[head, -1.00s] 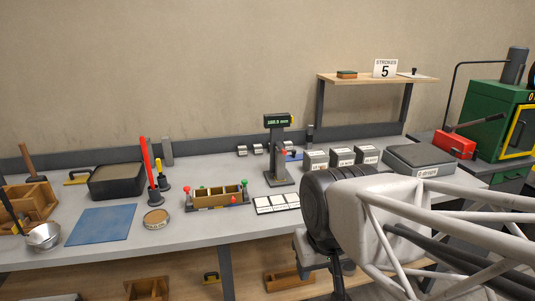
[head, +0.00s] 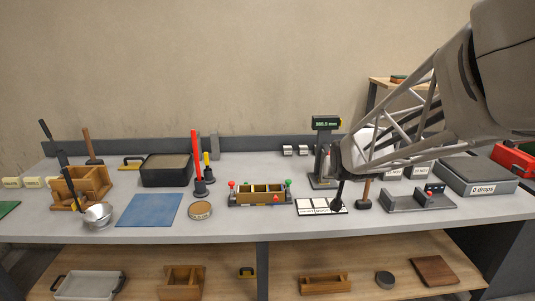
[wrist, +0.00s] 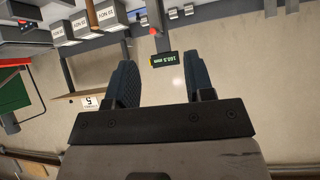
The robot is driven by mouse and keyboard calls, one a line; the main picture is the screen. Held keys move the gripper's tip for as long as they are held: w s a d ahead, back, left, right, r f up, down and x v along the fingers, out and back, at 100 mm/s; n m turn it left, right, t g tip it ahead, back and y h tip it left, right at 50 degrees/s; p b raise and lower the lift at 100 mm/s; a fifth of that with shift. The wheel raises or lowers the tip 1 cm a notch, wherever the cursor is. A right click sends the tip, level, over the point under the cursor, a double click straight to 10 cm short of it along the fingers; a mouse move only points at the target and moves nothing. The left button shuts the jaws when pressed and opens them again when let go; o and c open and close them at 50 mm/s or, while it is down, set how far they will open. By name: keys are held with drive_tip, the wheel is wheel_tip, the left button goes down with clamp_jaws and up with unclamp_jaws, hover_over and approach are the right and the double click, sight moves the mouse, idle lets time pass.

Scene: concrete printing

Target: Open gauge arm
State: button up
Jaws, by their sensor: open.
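The gauge is a dark upright stand with a green-lit display (head: 326,123) at the back of the bench, right of centre in the head view. My forearm and wrist partly cover its post, so its arm is hard to make out there. In the wrist view the display (wrist: 172,58) appears upside down between my fingertips, with a red knob (wrist: 154,31) beyond it. My gripper (wrist: 163,75) is open and empty, its two dark fingers apart. In the head view my gripper (head: 339,196) is just right of the gauge stand, partly hidden.
A grey fixture (head: 420,202) and a scale (head: 476,173) are at right. A blue mat (head: 150,210) lies at left.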

drive_tip(key=w+d+f+t, duration=0.2)
drive_tip(key=w, duration=0.6)
drive_tip(key=w+d+f+t, duration=0.2)
drive_tip(key=w+d+f, duration=0.1)
drive_tip(key=w, duration=0.5)
drive_tip(key=t, duration=0.4)
approach(331, 153)
drive_tip(key=w+f, duration=0.1)
drive_tip(key=w, duration=0.1)
drive_tip(key=shift+m, duration=0.4)
drive_tip(key=shift+w, duration=0.15)
drive_tip(key=shift+w+d, duration=0.15)
drive_tip(key=shift+w, duration=1.7)
drive_tip(key=shift+w+d, duration=0.15)
drive_tip(key=shift+w, duration=1.75)
drive_tip(key=shift+c, duration=0.4)
clamp_jaws()
